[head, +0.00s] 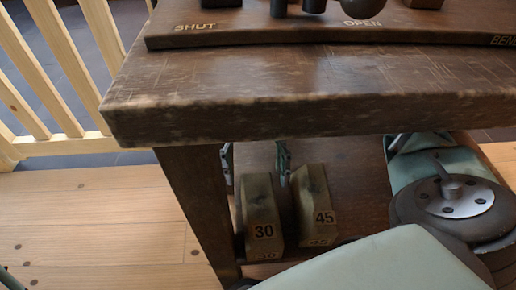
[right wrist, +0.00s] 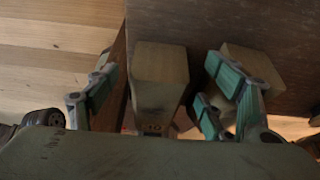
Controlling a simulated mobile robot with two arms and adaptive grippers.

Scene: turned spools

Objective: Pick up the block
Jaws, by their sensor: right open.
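Two wooden blocks stand side by side on the shelf under the workbench: the block marked 30 (head: 262,215) and, to its right, the block marked 45 (head: 315,205). My right gripper (head: 255,160) is open, its green fingertips showing under the bench top by the far end of the 30 block, one on each side. In the right wrist view the gripper (right wrist: 160,95) has the 30 block (right wrist: 160,65) between its spread fingers, with gaps beside it. The 45 block (right wrist: 250,65) is partly hidden behind the right finger there.
The thick workbench top (head: 300,100) overhangs the shelf, and a bench leg (head: 195,200) stands left of the blocks. A raised board (head: 320,35) lettered SHUT and OPEN lies on top. A wooden railing (head: 60,60) stands at left; the floor before it is clear.

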